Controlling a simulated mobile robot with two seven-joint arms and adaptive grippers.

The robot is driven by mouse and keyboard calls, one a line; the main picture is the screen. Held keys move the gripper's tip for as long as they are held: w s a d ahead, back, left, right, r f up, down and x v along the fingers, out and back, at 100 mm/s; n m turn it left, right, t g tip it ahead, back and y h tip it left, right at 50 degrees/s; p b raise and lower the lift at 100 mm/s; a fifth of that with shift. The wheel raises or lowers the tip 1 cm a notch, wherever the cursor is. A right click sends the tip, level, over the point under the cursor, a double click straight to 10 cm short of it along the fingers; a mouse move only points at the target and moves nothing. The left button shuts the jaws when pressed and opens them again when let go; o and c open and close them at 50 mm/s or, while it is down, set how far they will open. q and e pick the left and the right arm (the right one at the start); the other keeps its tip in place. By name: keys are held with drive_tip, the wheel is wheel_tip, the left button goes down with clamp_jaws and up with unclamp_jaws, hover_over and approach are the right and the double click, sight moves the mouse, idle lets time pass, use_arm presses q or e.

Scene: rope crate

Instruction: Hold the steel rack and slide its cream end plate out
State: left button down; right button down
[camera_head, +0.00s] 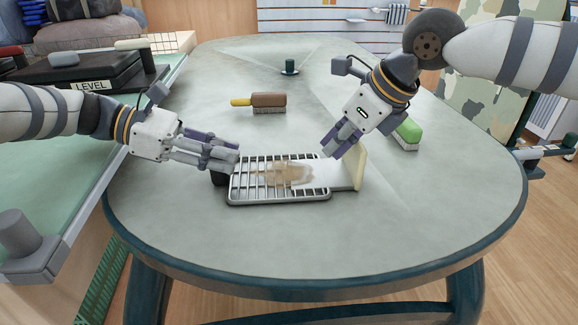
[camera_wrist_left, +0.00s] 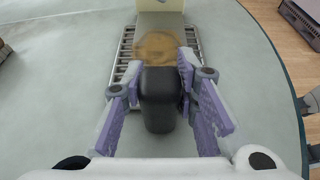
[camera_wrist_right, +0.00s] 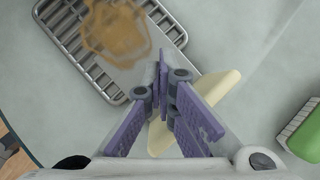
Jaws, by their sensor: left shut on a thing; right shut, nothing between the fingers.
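The steel rack (camera_head: 236,190), a wire frame, lies flat on the table. A pale tray with a brown stain (camera_head: 285,172) sits in it and sticks out at the right, ending in the upright cream end plate (camera_head: 361,168). The plate also shows in the right wrist view (camera_wrist_right: 217,86). My left gripper (camera_head: 228,158) is shut on the rack's black handle (camera_wrist_left: 160,110) at the left end. My right gripper (camera_head: 336,150) is shut and empty, over the tray on the rack side of the plate. Its fingers hide the plate's middle in the right wrist view.
A green brush (camera_head: 408,133) lies right of the plate, behind my right gripper. A brown brush with a yellow handle (camera_head: 265,101) and a dark green knob-shaped thing (camera_head: 290,67) stand farther back. The table (camera_head: 300,245) is clear in front of the rack.

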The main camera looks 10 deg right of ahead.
sight(334, 173)
use_arm(q)
drive_tip(key=shift+f, duration=0.1)
use_arm(e)
drive_tip(key=shift+d, duration=0.35)
drive_tip(key=shift+a, duration=0.15)
drive_tip(key=shift+r, duration=1.75)
drive_tip(key=r, duration=0.1)
drive_tip(key=a+r, duration=0.1)
drive_tip(key=r, duration=0.1)
drive_tip(key=shift+r, duration=0.25)
use_arm(q)
drive_tip(key=c, duration=1.2)
unclamp_jaws()
drive_tip(key=shift+a, duration=0.1)
